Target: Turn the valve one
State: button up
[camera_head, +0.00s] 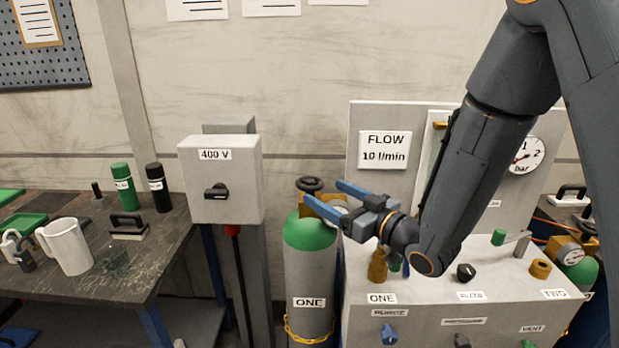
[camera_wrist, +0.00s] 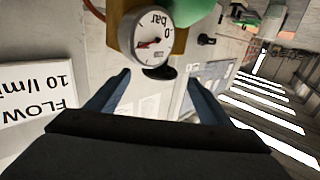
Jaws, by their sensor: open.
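A gas cylinder marked ONE (camera_head: 308,275), grey with a green top, stands left of the bench panel. A black handwheel (camera_head: 309,184) and a brass fitting sit on top of it. My gripper (camera_head: 322,194) is open and empty, its blue fingers pointing left at the cylinder top, beside the handwheel. Contact cannot be told. A ONE label (camera_head: 381,298) also marks a brass fitting (camera_head: 378,265) on the bench.
A grey 400 V box (camera_head: 222,178) with a black switch stands left of the cylinder. The bench panel (camera_head: 383,119) with a flow sign rises behind my arm. A dark table (camera_head: 165,233) with a white jug (camera_head: 68,248) and bottles is at left. A chain rings the cylinder.

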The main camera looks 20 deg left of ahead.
aim_at(311, 185)
jog(key=p+x, duration=0.2)
jog(key=x, duration=0.5)
jog(key=shift+w+a+p, duration=0.15)
jog(key=shift+p, duration=0.15)
jog(key=c, duration=1.1)
jog(key=shift+w+n+g+y+b, duration=0.15)
jog(key=shift+n+g+y+b, duration=0.6)
jog(key=shift+g+b, duration=0.35)
jog(key=shift+o, duration=0.2)
jog(key=n+g+y+b, duration=0.1)
jog(key=n+g+b, duration=0.1)
jog(key=n+g, duration=0.1)
jog(key=shift+g+b, duration=0.3)
jog(key=shift+g, duration=0.3)
jog(key=shift+n+g+y+b, duration=0.3)
jog(key=shift+n+g, duration=0.25)
jog(key=shift+g, duration=0.35)
jog(key=o, duration=1.1)
jog(key=shift+c, duration=0.2)
